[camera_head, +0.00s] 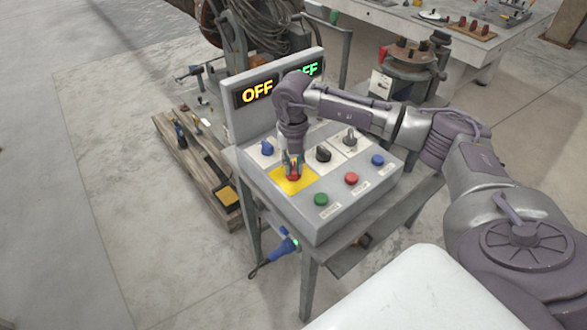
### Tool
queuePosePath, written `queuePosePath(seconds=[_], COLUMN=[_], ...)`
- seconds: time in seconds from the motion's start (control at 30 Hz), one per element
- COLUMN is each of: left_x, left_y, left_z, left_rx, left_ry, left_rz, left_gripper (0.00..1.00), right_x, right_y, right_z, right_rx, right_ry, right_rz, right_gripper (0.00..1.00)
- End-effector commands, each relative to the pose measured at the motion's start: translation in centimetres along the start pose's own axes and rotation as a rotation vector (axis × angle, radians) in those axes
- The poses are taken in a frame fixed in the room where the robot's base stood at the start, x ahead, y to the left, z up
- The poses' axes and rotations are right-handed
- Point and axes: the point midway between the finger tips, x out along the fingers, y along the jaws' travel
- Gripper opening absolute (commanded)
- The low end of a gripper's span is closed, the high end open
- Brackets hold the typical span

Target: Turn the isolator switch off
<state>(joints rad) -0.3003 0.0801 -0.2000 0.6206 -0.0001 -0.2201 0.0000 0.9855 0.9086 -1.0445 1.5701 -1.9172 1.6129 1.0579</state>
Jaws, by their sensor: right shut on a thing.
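The control box (300,215) stands on a grey stand, with a yellow plate (309,181) on its sloping top. A red switch knob (294,178) sits on this plate, probably the isolator switch. My right gripper (292,170) points down over the plate and is shut on the red knob, which it mostly hides, so the knob's angle cannot be read. The left display (257,92) on the back panel reads OFF in yellow. My left gripper is not in view.
Around the red knob are a blue knob (267,148), black knobs (323,154), and green (320,199), red (351,178) and blue (377,160) buttons. A wooden pallet (190,165) lies on the floor at left. A workbench (440,40) stands behind. Floor at far left is clear.

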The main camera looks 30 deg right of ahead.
Motion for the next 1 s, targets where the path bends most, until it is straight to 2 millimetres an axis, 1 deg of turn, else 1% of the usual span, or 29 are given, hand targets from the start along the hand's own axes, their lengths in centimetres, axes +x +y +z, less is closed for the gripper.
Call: queuePosePath(seconds=[0.03,0.1,0.5,0.7,1.0], left_x=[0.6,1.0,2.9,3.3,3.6], left_y=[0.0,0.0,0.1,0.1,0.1], left_z=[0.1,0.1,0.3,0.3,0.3], left_rx=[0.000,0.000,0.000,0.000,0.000], left_ry=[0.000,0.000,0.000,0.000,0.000], left_rz=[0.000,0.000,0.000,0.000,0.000], left_gripper=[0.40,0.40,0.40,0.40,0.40], right_x=[0.1,0.1,0.0,-0.1,-0.2], right_y=[0.0,0.0,0.0,0.0,0.0], right_z=[0.1,0.1,0.1,0.1,0.1], right_rx=[-0.044,-0.110,-0.431,-0.527,-0.587], right_ry=[-0.004,-0.004,-0.005,-0.005,-0.004], right_rz=[0.002,0.002,0.002,0.001,0.001], right_gripper=[0.00,0.00,0.00,0.00,0.00])
